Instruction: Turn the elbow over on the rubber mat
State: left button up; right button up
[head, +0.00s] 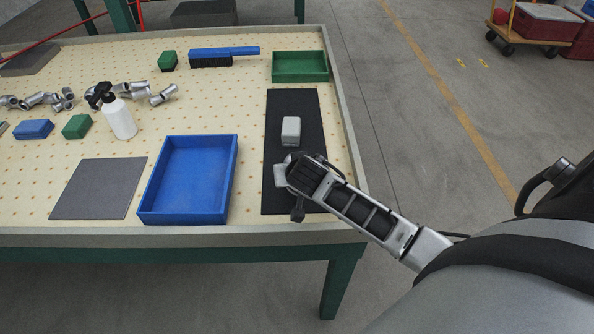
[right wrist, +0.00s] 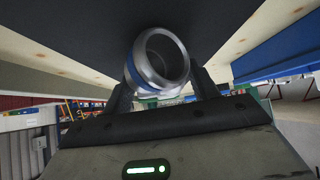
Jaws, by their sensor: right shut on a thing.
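The elbow (right wrist: 158,62) is a shiny grey metal pipe piece with a round open end, seen in the right wrist view. It sits between the fingers of my right gripper (right wrist: 162,85), which is shut on it. The open end faces the camera. In the head view my right gripper (head: 287,174) is over the near half of the black rubber mat (head: 280,205), and the wrist mostly hides the elbow there. I cannot tell whether the elbow touches the mat. My left gripper is not in view.
A pale grey block (head: 291,130) lies on the mat just beyond my right gripper. A blue tray (head: 190,218) stands left of the mat, and a green tray (head: 300,79) behind it. Several metal fittings (head: 45,99), a white spray bottle (head: 120,118) and a brush (head: 224,55) are farther left.

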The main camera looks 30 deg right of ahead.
notch_tip(320, 180, up, 3)
jog(key=shift+w+r, duration=0.15)
jog(key=shift+r, duration=0.05)
jog(key=s+a+r, duration=0.9)
jog(key=a, duration=0.1)
jog(key=shift+s+a+r, duration=0.15)
jog(key=shift+a+r, duration=0.15)
jog(key=shift+a, duration=0.05)
